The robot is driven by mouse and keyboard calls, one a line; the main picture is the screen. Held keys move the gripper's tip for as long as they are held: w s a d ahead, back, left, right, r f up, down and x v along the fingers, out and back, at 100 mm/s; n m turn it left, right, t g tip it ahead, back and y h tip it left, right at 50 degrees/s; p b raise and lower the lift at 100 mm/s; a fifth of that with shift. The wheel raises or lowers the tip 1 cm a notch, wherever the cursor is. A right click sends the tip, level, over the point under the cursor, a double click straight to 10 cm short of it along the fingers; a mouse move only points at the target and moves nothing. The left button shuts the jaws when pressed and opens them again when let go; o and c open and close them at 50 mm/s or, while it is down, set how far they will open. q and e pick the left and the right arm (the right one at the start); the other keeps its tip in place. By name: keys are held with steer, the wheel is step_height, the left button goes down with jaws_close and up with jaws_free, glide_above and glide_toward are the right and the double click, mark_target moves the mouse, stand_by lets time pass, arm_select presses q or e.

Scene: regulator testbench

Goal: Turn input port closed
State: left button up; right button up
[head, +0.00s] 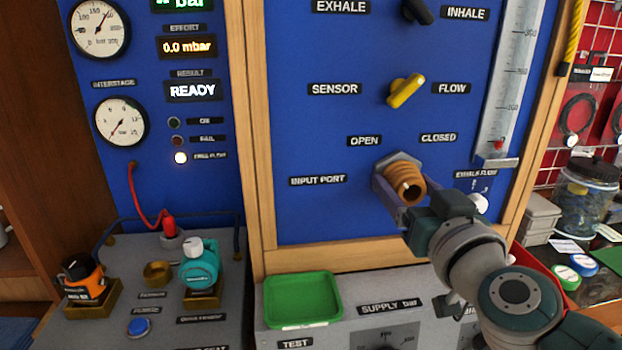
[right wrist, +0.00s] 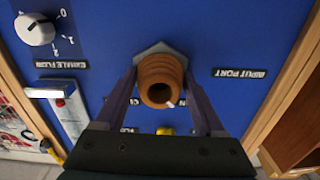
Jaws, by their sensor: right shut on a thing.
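The input port (head: 404,172) is a ribbed orange-brown round fitting on a grey hex base, sticking out of the blue panel. It also shows in the right wrist view (right wrist: 160,70), with a dark hole and a small white mark at the hole's edge. The OPEN label (head: 363,140) is above left of it and the CLOSED label (head: 438,137) above right. My right gripper (head: 405,190) is shut on the port, one finger on each side in the wrist view (right wrist: 160,85). Which label the port is turned to, I cannot tell. My left gripper is not in view.
A yellow SENSOR/FLOW knob (head: 406,90) and a black knob (head: 417,11) are above the port. A flow tube (head: 510,80) stands at the right, with a white knob (right wrist: 35,29) nearby. A green tray (head: 302,299) sits below the panel. Wooden frames edge the panel.

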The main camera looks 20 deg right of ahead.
steer(key=m, duration=0.3)
steer(key=shift+m, duration=0.4)
steer(key=m, duration=0.4)
steer(key=shift+m, duration=0.3)
steer(key=m+b, duration=0.1)
steer(key=m, duration=0.5)
steer(key=shift+m, duration=1.6)
steer(key=o, duration=1.3)
steer(key=shift+o, duration=0.2)
